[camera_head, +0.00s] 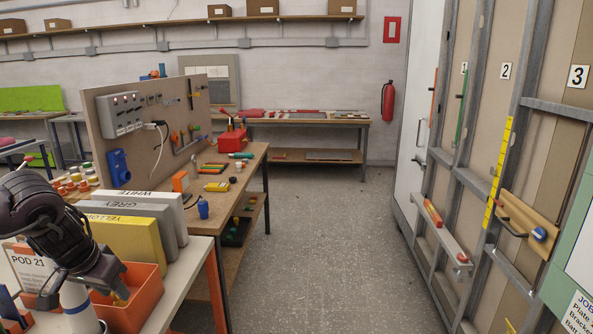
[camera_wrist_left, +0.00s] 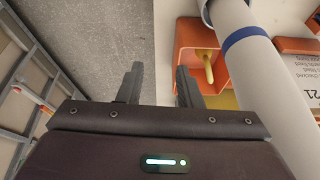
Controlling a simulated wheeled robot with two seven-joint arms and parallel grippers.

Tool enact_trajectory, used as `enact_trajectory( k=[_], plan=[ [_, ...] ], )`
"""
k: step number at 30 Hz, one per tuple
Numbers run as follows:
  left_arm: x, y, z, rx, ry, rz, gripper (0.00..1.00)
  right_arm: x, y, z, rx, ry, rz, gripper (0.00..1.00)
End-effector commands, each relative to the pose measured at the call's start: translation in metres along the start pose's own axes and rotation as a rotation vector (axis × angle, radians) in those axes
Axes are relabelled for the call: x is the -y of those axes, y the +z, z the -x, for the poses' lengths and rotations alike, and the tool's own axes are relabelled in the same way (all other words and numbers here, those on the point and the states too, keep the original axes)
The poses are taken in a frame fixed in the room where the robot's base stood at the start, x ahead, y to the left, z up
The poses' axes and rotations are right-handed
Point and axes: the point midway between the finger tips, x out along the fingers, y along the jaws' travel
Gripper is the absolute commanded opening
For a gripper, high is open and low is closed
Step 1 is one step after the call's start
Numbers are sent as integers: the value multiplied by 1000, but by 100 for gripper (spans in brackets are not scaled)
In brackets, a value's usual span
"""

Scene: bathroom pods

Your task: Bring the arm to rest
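My left arm comes in from the left in the camera_head view. Its dark left gripper (camera_head: 70,290) hangs over the near end of the white table (camera_head: 178,278), beside the orange bin (camera_head: 148,300). In the left wrist view the two fingers of the left gripper (camera_wrist_left: 158,85) stand apart with nothing between them. The orange bin (camera_wrist_left: 185,38) lies just to their right there, with a yellow piece (camera_wrist_left: 207,66) in it. A white cylinder with a blue band (camera_wrist_left: 235,22) stands close to the bin. My right gripper shows in neither view.
Yellow (camera_head: 128,238), grey (camera_head: 160,216) and white (camera_head: 178,208) labelled blocks stand behind the bin. A wooden workbench (camera_head: 252,160) with a tool board (camera_head: 150,130) lies beyond. A frame wall (camera_head: 470,170) stands at the right. The grey floor (camera_head: 335,240) between is clear.

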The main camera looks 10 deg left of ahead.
Motion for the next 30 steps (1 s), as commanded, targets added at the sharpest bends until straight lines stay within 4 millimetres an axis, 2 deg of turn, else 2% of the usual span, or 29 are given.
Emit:
enact_trajectory(
  k=[1,6,9,12,15,19,24,30],
  plan=[
    [-5,12,-24,-20,26,-43,32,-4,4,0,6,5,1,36],
    [-38,43,-94,-157,68,-223,32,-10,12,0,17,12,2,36],
    [-65,62,-125,-240,65,-295,32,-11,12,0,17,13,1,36],
    [-95,81,-145,-308,42,-336,32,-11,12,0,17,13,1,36],
    [-123,99,-157,-352,5,-348,32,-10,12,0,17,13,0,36],
    [-157,124,-160,-356,-52,-331,32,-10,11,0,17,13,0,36],
    [-195,159,-150,-271,-95,-279,32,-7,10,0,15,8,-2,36],
    [-223,192,-133,-134,-74,-234,32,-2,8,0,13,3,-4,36]
  ],
)
